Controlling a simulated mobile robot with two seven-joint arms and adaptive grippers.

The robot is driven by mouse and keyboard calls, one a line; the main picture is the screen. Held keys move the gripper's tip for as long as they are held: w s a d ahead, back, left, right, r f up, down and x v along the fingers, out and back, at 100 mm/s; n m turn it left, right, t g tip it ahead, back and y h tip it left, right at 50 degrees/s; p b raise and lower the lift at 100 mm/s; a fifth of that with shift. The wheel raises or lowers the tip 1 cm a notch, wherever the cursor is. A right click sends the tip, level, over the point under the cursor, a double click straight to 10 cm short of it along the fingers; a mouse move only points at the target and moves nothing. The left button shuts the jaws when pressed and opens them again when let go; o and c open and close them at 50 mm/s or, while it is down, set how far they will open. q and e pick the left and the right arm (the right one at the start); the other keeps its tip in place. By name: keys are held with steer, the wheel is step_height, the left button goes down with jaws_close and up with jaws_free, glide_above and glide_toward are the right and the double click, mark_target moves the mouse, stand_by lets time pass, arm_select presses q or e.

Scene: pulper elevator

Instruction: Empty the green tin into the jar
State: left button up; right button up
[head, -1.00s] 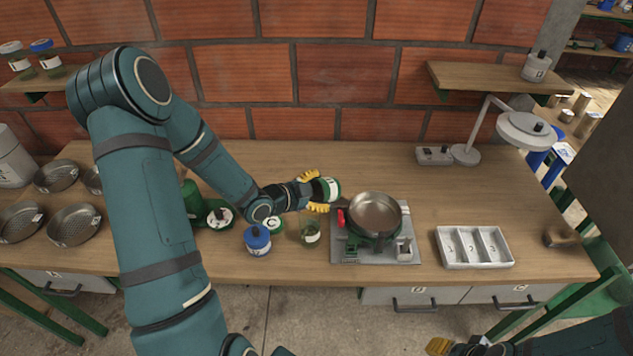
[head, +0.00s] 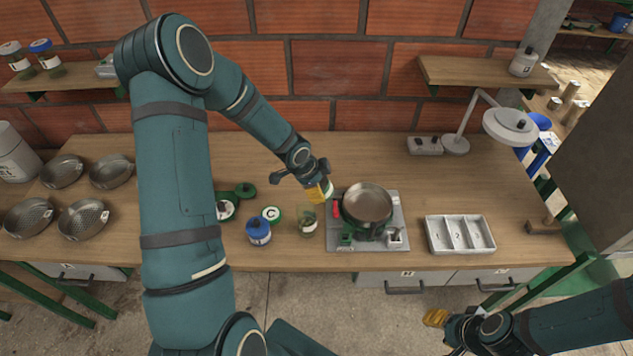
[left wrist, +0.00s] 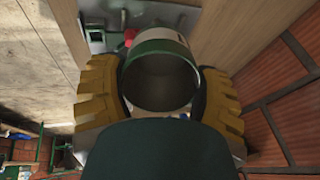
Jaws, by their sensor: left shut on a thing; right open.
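My left gripper (head: 319,192) is shut on the green tin (head: 328,187), just behind and above the glass jar (head: 307,224). The yellow fingers hide most of the tin in the head view. In the left wrist view the tin (left wrist: 160,47) sits between both fingers (left wrist: 160,90), its open mouth showing a dark grey inside; I cannot tell whether anything is in it. The jar stands upright and uncovered on the table, with a pale label; its contents are unclear. My right gripper (head: 437,318) is open and empty in front of the table.
A pan (head: 367,203) on a grey unit is close on the right. A white compartment tray (head: 460,248) lies further right. Several sieves are at the far left.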

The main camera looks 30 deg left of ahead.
arm_select(q)
steer(key=g, duration=0.1)
steer(key=f+g+y, duration=0.1)
steer(key=g, duration=0.1)
steer(key=shift+g, duration=0.3)
steer(key=shift+f+g, duration=0.15)
steer(key=shift+g, duration=0.25)
